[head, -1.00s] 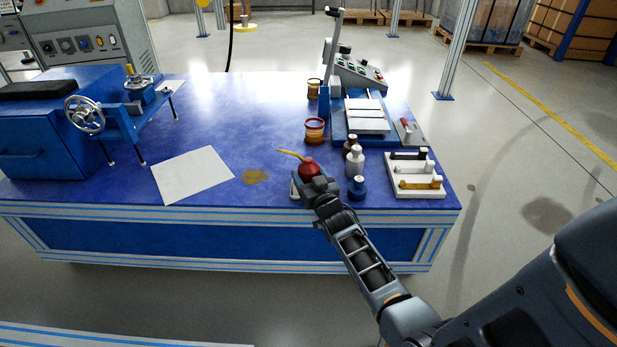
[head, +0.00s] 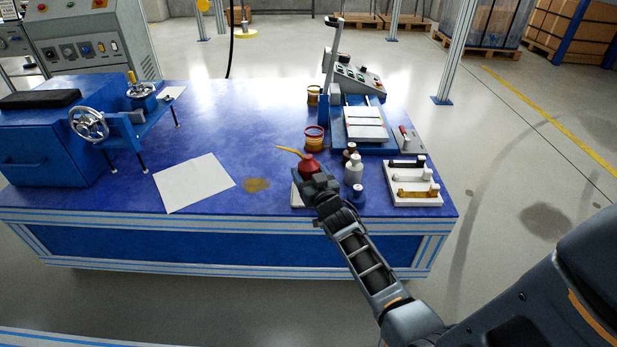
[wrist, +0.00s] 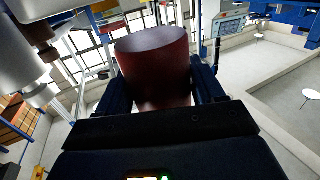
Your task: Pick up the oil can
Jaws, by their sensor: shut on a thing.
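The oil can (head: 309,165) is red with a thin yellow spout pointing up and left. It is near the front edge of the blue table, above or on a small white pad (head: 297,194); I cannot tell whether it touches it. My gripper (head: 313,178) is shut on the can from the front. In the wrist view the dark red body of the can (wrist: 155,62) stands between the two dark fingers (wrist: 155,90). The lower part of the can is hidden by my gripper in the head view.
Right of the can stand a white bottle (head: 354,170), a brown bottle (head: 349,151) and a blue bottle (head: 357,195). A white tray (head: 428,199) lies further right. A red-yellow cup (head: 314,139) stands behind. A paper sheet (head: 194,182) and a brown stain (head: 256,185) lie left.

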